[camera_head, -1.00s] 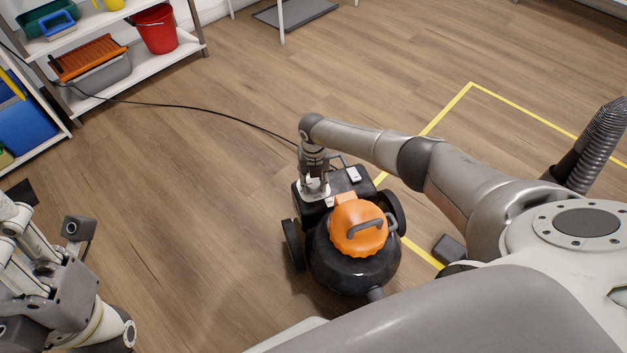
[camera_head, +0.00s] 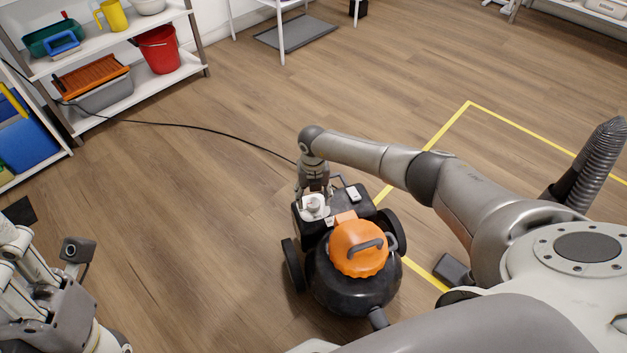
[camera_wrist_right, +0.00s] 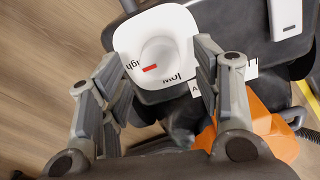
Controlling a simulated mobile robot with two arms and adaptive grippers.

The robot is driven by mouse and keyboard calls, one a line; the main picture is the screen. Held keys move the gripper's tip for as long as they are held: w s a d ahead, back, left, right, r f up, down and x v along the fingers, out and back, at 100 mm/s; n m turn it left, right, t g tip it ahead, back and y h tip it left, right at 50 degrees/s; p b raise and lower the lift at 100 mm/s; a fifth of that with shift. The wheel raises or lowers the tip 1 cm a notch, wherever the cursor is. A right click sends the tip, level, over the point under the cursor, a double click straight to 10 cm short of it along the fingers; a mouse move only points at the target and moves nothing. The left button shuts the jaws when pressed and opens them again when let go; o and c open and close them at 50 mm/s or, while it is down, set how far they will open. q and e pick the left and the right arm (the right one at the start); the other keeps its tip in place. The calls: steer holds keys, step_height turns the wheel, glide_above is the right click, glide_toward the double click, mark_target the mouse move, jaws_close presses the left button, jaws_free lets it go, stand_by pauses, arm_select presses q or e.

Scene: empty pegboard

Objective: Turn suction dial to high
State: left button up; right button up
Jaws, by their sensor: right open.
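The suction dial (camera_head: 314,204) is a pale round knob on a white plate on top of the black vacuum (camera_head: 342,290) with an orange lid. In the right wrist view the dial (camera_wrist_right: 158,55) has a red mark at its lower left edge, between partly visible "high" lettering at left and "low" lettering below right. My right gripper (camera_head: 315,190) is open at the dial. In the wrist view its fingers (camera_wrist_right: 155,65) are on either side of the knob, with no clear grip on it. My left gripper (camera_head: 35,265) is partly in view at lower left, its fingers unclear.
A black cable (camera_head: 200,127) runs from the vacuum to the shelves at left. The shelves hold a red bucket (camera_head: 159,50) and several trays. A ribbed hose (camera_head: 595,165) stands at right. Yellow tape (camera_head: 447,130) marks the floor. The wooden floor left of the vacuum is clear.

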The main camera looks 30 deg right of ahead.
mark_target(314, 202)
step_height(314, 202, up, 9)
steer(key=shift+r, duration=0.2)
stand_by(0.5)
